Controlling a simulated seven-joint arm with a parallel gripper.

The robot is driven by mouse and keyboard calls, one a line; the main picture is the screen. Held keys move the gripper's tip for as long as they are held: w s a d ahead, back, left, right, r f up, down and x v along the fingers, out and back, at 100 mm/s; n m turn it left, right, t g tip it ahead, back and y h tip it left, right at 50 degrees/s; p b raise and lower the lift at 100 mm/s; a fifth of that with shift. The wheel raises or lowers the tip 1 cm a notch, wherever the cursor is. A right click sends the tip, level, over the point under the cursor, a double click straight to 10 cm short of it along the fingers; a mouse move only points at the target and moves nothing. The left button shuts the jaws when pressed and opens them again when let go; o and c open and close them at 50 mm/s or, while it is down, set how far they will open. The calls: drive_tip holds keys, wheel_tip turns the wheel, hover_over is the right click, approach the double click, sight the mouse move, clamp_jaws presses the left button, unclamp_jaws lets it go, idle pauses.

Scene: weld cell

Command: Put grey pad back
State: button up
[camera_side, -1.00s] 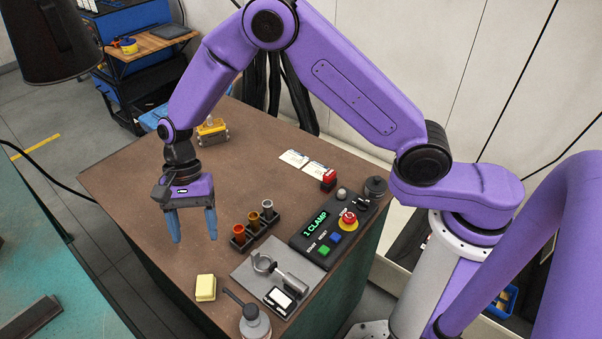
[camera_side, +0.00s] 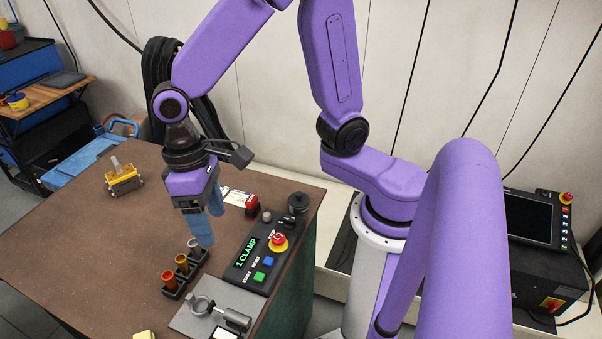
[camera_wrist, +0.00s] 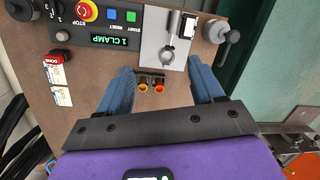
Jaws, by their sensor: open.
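I cannot pick out with certainty which thing is the grey pad. A flat grey plate (camera_side: 190,318) lies at the table's front and carries a metal clamp (camera_side: 203,306); the plate also shows in the wrist view (camera_wrist: 150,45). My gripper (camera_side: 208,228) points down with its blue fingers apart and nothing visible between them. It hangs above the table by the far end of a black rack (camera_side: 172,293) and left of the control panel (camera_side: 243,280). In the wrist view the rack's orange and amber cups (camera_wrist: 143,86) show between the fingers of my gripper (camera_wrist: 160,68).
The control panel has a red stop button (camera_side: 278,239). A red block (camera_side: 252,203) and white cards (camera_side: 236,197) lie behind it. A yellow block (camera_side: 145,335) is cut off at the bottom edge. A yellow device (camera_side: 122,182) stands back left. The table's left middle is clear.

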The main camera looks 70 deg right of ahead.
drive_tip(key=s+d+r+n+t, duration=0.1)
drive_tip(key=s+d+r+n, duration=0.1)
drive_tip(key=s+d+n, duration=0.6)
drive_tip(key=s+d, duration=0.4)
drive_tip(key=d, duration=0.1)
drive_tip(key=shift+r+n+t, duration=0.2)
drive_tip(key=shift+n+t, duration=0.1)
drive_tip(key=shift+t, duration=0.1)
idle(0.5)
